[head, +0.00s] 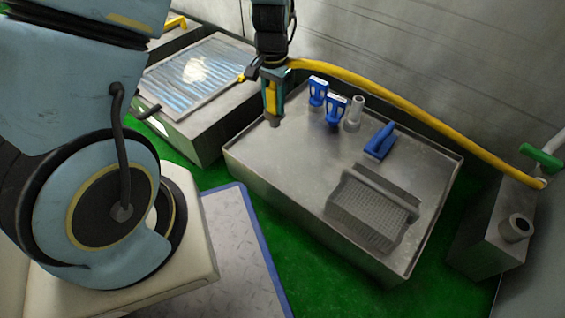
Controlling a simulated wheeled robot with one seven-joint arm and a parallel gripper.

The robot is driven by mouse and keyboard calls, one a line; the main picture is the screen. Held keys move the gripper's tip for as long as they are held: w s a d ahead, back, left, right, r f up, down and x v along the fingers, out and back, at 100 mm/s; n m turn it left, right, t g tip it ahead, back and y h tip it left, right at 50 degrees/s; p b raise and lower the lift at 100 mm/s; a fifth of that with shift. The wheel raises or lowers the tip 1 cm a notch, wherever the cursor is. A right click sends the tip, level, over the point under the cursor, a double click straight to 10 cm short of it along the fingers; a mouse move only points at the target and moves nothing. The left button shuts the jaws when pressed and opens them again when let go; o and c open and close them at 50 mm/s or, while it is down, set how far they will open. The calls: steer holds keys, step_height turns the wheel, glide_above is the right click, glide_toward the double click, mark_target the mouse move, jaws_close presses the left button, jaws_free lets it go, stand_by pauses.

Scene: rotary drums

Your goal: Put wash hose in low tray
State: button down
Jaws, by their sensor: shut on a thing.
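The yellow wash hose (400,97) runs from the green-handled fitting at the right, along the back wall, to my gripper (273,108). My gripper points down and is shut on the hose's yellow end piece, whose grey tip shows below the fingers. It is over the back left corner of a wide steel tray (265,160) with a low raised rim. I cannot tell whether the hose end touches the tray's surface. My gripper hides part of the hose end.
A steel box with a striped top (195,75) stands left. The tray's front left is clear.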

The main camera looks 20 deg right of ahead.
steer(key=shift+s+d+f+m+b, duration=0.3)
steer(key=shift+s+d+f+m, duration=0.1)
steer(key=shift+s+d+f, duration=0.4)
step_height(320, 180, down, 10)
steer(key=b, duration=0.5)
steer(key=shift+r, duration=0.15)
steer(key=shift+c, duration=2.4)
jaws_free()
step_height(320, 180, up, 12)
steer(key=p, duration=0.6)
steer(key=shift+p, duration=0.3)
